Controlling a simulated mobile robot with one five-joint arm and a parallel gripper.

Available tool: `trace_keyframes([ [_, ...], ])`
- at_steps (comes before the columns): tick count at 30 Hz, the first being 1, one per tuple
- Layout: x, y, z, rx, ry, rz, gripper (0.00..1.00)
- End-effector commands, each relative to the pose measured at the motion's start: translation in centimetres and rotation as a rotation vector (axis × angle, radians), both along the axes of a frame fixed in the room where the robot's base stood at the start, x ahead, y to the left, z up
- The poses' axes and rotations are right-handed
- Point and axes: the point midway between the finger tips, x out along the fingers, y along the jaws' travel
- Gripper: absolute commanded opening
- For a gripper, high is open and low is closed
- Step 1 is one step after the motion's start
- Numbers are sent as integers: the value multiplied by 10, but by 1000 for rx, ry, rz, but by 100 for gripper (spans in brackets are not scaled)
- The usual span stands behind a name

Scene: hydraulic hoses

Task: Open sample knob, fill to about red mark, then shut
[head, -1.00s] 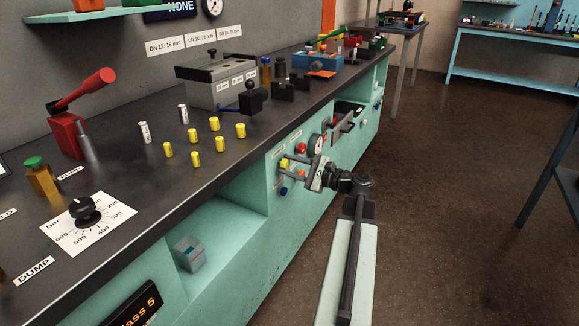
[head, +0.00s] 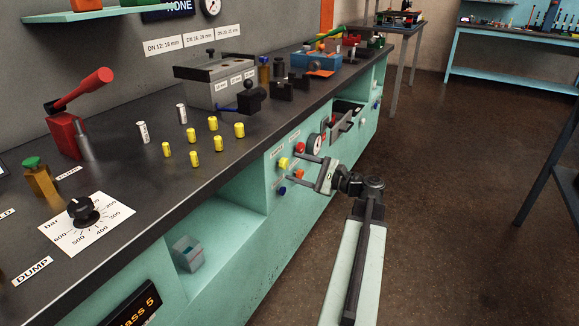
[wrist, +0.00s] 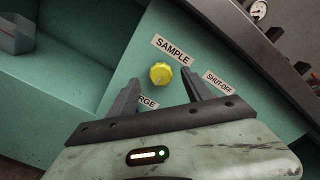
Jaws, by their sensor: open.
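The yellow sample knob (wrist: 160,73) sits on the green front panel under a SAMPLE label (wrist: 173,50). It also shows in the head view (head: 284,163). My gripper (wrist: 158,92) is open, with one finger on each side below the knob in the wrist view. The fingers are apart from the knob and hold nothing. A small clear-sided container (head: 187,253) with a teal patch stands in the open niche at lower left; it also shows at the wrist view's upper left (wrist: 15,36).
A red knob (head: 300,147), a blue knob (head: 282,190) and an orange-red knob (head: 299,174) sit near the sample knob. The bench top (head: 150,190) overhangs the panel. The floor at right is open.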

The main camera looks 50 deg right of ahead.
Motion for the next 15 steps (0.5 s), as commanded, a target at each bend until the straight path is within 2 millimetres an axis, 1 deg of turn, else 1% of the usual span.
trace_keyframes([
  [1, -11, -3, 0, 0, 0, -3, 59],
  [3, -24, -6, 0, 0, 1, -4, 59],
  [6, -36, -9, 0, 0, 0, -1, 59],
  [9, -41, -10, 0, 0, 1, -1, 59],
  [15, -42, -10, 0, 0, 1, 1, 59],
])
